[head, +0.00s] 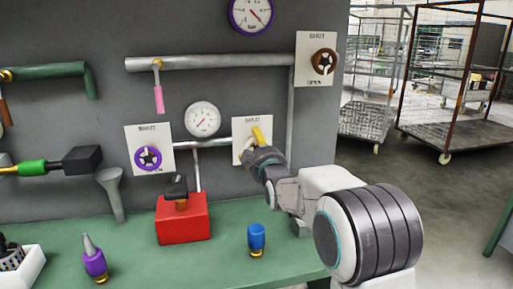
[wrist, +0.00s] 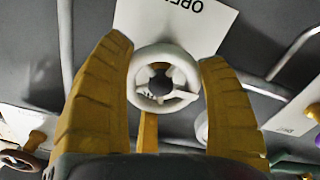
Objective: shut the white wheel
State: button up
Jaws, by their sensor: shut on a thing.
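The white wheel (wrist: 141,88) sits on a white plate (wrist: 212,28) with dark lettering, OPEN reading upside down in the wrist view. My gripper's yellow fingers stand on either side of the wheel's rim, shut on it. In the head view my gripper (head: 258,142) is at the middle wall plate (head: 239,127) and hides most of the wheel. The plate's lettering is too small to read surely there. I cannot tell how far the wheel is turned.
A purple wheel (head: 148,158) is on a plate to the left, a brown wheel (head: 323,62) up right. A grey pipe (head: 215,62) with a pink lever (head: 158,99) runs above. A red box (head: 182,222) and a blue cup-like thing (head: 256,236) stand on the green bench (head: 205,262) below.

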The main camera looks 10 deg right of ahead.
jog(key=shift+a+b, duration=0.1)
jog(key=shift+b, duration=0.3)
